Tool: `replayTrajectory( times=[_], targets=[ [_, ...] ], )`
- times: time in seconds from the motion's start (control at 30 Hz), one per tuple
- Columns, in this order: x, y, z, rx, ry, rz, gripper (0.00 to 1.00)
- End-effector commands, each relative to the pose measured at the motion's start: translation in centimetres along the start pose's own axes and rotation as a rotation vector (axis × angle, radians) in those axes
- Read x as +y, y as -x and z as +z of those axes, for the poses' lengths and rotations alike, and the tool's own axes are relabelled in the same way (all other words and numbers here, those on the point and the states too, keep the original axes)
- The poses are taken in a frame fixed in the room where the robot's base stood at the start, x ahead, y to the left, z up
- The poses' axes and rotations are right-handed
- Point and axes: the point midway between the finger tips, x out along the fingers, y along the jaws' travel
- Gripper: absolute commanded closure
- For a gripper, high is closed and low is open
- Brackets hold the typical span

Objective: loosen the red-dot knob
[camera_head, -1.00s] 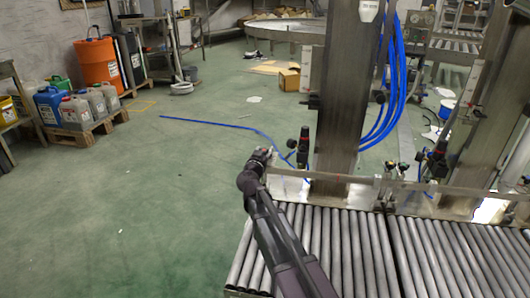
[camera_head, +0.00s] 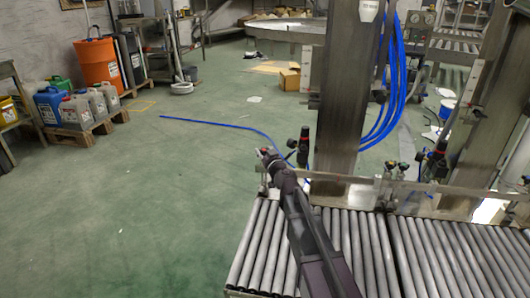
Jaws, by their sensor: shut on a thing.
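A reddish spot shows at the gripper's tip, which fits the red-dot knob (camera_head: 265,151). The knob is mostly hidden by the fingers, so its turn cannot be read. My dark arm reaches up to it from the bottom of the picture.
The roller conveyor (camera_head: 262,243) lies below my arm. A thick steel column (camera_head: 340,100) and a black red-topped fitting (camera_head: 304,146) stand right of my gripper. Blue hoses (camera_head: 397,80) hang behind the column.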

Motion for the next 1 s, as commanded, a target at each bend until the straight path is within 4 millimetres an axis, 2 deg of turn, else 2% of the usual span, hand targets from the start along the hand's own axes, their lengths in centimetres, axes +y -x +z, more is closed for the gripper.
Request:
replayTrajectory(
  times=[0.6, 0.63, 0.73, 0.77, 1.0],
  targets=[
    [-0.1, 0.23, 0.04, 0.0, 0.002, -0.052, 0.97],
    [-0.11, 0.23, 0.04, 0.0, 0.002, -0.052, 0.47],
    [-0.09, 0.21, 0.03, 0.0, 0.002, -0.051, 0.17],
    [-0.08, 0.19, 0.03, 0.0, 0.002, -0.051, 0.14],
    [0.0, 0.08, 0.01, 0.0, 0.001, -0.049, 0.14]
  ],
)
